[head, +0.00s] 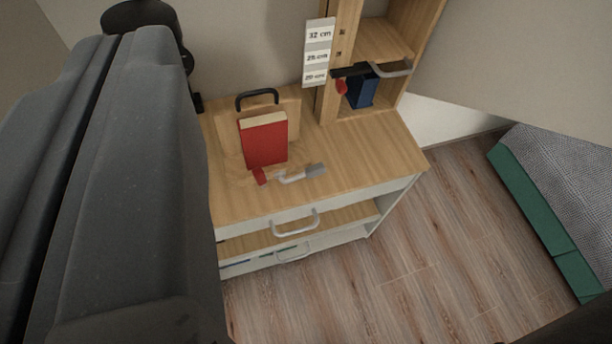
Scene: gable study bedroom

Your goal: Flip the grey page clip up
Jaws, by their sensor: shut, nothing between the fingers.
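A grey page clip (300,174) sticks out to the right, low at the foot of a wooden book stand (230,145). It looks lowered, close above the top of the cabinet; contact cannot be told. A small red piece (260,176) is left of it. A red book (264,142) leans upright on the stand, with a black handle (257,97) above. My gripper (122,42) fills the left side, large and dark grey, its fingers together and empty. It is apart from the clip and hides the cabinet's left part.
A second grey lever (393,71) with a black bar and red piece is on the shelf unit (385,40), by a blue book (362,90). A sign with heights (318,50) hangs beside it. The cabinet has grey handles (296,224). Wooden floor (420,260) is clear; a bed (560,190) stands right.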

